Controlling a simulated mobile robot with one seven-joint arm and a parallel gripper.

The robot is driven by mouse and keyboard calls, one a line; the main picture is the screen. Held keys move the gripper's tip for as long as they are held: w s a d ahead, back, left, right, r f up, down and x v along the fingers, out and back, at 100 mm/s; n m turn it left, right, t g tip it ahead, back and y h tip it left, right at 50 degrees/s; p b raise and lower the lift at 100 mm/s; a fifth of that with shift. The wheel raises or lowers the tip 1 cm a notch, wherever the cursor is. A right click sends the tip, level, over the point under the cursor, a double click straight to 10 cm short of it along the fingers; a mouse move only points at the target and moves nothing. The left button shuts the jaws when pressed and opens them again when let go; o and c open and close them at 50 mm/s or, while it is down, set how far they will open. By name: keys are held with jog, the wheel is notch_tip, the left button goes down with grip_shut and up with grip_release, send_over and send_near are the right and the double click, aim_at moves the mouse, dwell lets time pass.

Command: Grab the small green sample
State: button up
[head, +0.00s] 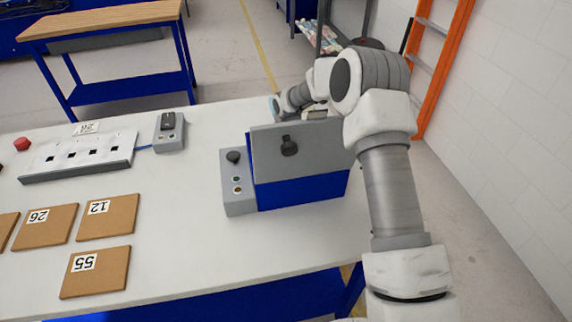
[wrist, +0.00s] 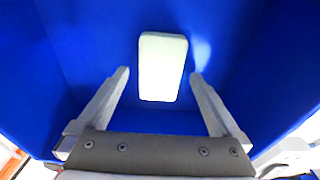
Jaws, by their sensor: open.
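The small pale green sample (wrist: 162,67) is a rounded block inside a blue-walled box in the wrist view. It lies against a blue surface, a little beyond the fingertips and between their lines. My gripper (wrist: 162,72) is open, with one finger on each side of the sample's lower part. I cannot tell whether a finger touches it. In the head view, my arm reaches behind the grey and blue box (head: 300,190), and the sample and fingers are hidden there.
A grey control box (head: 238,190) stands beside the blue box. Brown numbered tiles (head: 108,217), a grey panel (head: 80,157) and a small switch box (head: 169,132) sit on the white table (head: 190,235). An orange ladder (head: 440,60) stands right.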

jog(key=shift+f+b, duration=0.25)
jog(key=shift+b, duration=0.05)
dwell(0.5)
dwell(0.3)
jog(key=c, duration=1.4)
